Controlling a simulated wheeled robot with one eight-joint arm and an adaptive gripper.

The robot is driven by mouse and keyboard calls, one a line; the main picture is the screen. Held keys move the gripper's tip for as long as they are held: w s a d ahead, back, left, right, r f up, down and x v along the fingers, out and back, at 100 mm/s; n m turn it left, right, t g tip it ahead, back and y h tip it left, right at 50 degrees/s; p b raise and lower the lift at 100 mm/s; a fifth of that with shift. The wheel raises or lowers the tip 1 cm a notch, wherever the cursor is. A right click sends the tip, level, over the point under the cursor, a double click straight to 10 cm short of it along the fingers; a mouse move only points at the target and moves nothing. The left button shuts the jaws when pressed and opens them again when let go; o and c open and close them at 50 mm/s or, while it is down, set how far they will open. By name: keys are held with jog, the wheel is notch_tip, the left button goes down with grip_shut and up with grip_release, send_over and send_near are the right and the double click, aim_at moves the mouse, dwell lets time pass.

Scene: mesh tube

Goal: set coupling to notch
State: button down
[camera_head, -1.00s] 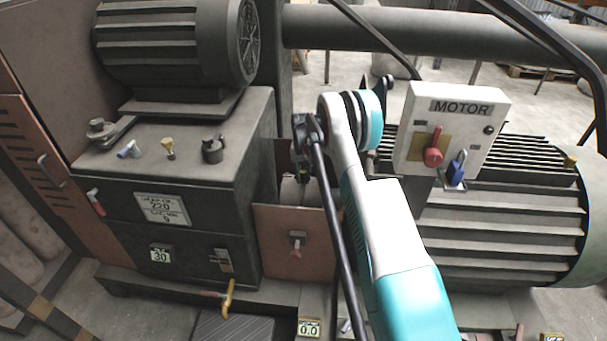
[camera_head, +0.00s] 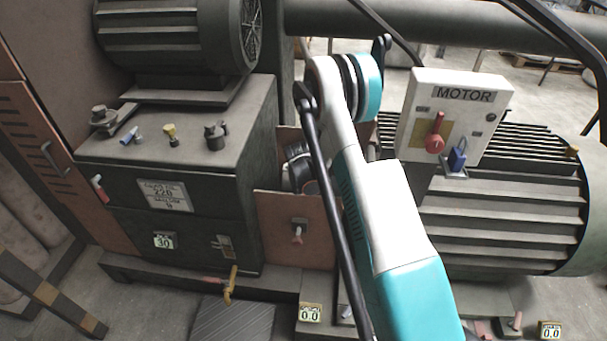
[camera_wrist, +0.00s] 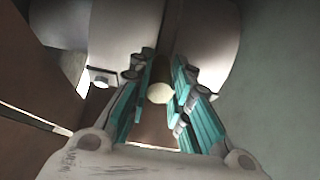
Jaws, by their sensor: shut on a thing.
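In the wrist view my gripper (camera_wrist: 158,72) has its teal fingers closed around a short peg (camera_wrist: 160,93) with a pale round end. The peg stands out from between two pale rounded bodies, which appear to be the coupling (camera_wrist: 118,28), with a dark gap between them. In the head view a dark round part (camera_head: 298,168) shows in the opening between the gearbox and the motor; I cannot tell whether it is the coupling or my wrist. My arm hides the fingers and peg there. I cannot make out a notch.
The gearbox (camera_head: 130,235) stands left and the finned motor (camera_head: 510,215) right. The motor switch box (camera_head: 410,125), with a red handle and blue padlock, is close beside my arm. A brown guard panel (camera_head: 275,225) stands below the opening. Pipes and cables cross above.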

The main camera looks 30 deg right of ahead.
dwell(0.3)
jog(key=c, duration=1.5)
grip_release()
jog(key=shift+o, duration=0.2)
jog(key=shift+r, duration=0.1)
jog(key=v, duration=1.2)
